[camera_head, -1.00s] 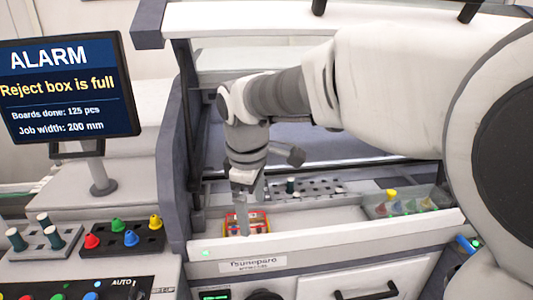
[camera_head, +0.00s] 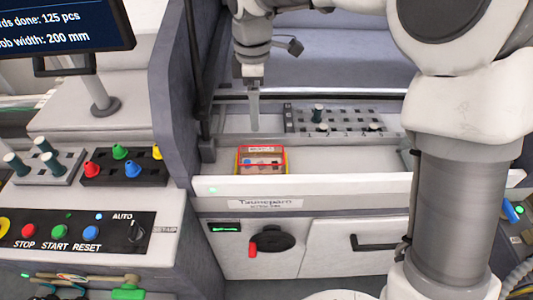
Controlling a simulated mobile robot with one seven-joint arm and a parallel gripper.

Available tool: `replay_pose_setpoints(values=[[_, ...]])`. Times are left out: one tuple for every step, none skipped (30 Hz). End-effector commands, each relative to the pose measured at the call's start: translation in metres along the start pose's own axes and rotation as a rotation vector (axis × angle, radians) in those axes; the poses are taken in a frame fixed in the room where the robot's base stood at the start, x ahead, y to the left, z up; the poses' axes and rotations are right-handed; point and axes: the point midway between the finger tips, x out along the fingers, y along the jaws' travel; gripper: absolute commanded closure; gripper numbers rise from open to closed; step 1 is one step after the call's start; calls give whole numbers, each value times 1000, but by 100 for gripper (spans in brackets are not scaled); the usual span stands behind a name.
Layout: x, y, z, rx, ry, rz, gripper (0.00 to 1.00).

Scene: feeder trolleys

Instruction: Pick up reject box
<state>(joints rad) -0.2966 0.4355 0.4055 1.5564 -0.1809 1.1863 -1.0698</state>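The reject box (camera_head: 262,171) is a small open box with red and yellow edges and small parts inside. It sits at the left end of the pale tray (camera_head: 340,187) in the machine's front. My gripper (camera_head: 254,128) points down just behind and above the box in the picture. A gap shows between its fingertips and the box. The fingers appear edge-on as one narrow strip, so their opening cannot be told. Nothing is visible held in it.
A grey rack with dark holes and several pegs (camera_head: 340,120) lies behind the tray. A dark upright frame (camera_head: 172,90) stands left of the box. The button panel (camera_head: 75,232) and monitor (camera_head: 62,28) are further left. My arm covers the tray's right end.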

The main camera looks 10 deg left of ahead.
Motion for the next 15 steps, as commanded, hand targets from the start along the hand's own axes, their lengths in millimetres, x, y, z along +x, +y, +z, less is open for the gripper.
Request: replay_pose_setpoints(values=[[5,0,-1,-3,0,-3,0],[9,0,0,-4,-1,-4,0],[15,0,0,-4,-1,-4,0],[20,0,0,-3,-1,-4,0],[26,-1,0,-3,-2,-5,0],[35,-1,0,-3,-1,-5,0],[42,-1,0,-2,-2,-6,0],[49,-1,0,-2,-1,-6,0],[58,-1,0,-2,-1,-6,0],[64,0,0,-2,-1,-5,0],[71,-1,0,-2,-1,-6,0],[80,-1,0,-3,-1,-6,0],[86,-1,0,-3,-1,-6,0],[92,-1,0,-3,-1,-4,0],[99,-1,0,-3,-1,-5,0]])
